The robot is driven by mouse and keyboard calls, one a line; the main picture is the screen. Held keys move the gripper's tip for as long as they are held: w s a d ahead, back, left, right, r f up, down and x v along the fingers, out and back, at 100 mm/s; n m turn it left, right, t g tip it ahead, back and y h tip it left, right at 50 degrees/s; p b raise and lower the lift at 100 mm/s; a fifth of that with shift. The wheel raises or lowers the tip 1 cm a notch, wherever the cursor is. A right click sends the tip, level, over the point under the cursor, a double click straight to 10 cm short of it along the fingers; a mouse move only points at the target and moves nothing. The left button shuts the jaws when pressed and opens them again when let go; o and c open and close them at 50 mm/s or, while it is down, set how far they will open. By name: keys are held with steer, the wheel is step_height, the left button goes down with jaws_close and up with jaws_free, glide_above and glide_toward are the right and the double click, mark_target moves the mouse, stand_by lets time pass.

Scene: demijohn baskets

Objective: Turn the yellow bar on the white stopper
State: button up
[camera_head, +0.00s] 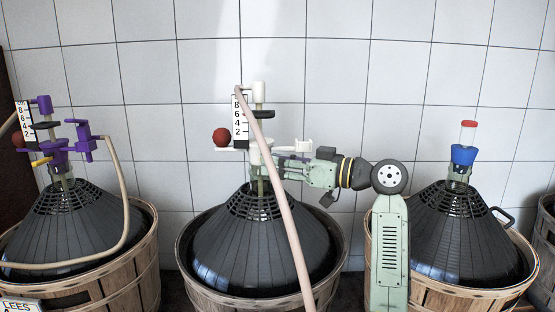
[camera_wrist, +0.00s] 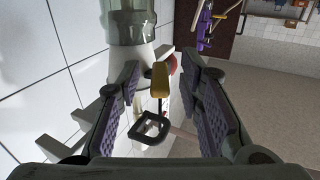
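The white stopper (camera_head: 256,155) sits in the neck of the middle demijohn, with white fittings and a scale above it. My gripper (camera_wrist: 163,72) is open, with one padded finger on each side of the yellow bar and visible gaps.
A red ball (camera_head: 222,136) and scale (camera_head: 240,118) are beside the middle neck. A pale hose (camera_head: 280,200) crosses the middle demijohn (camera_head: 220,240). A purple-fitted demijohn (camera_head: 75,235) with its own yellow bar (camera_head: 41,162) stands left; a blue-stoppered demijohn (camera_head: 455,245) stands right.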

steer(key=shift+c, duration=0.5)
jaws_close()
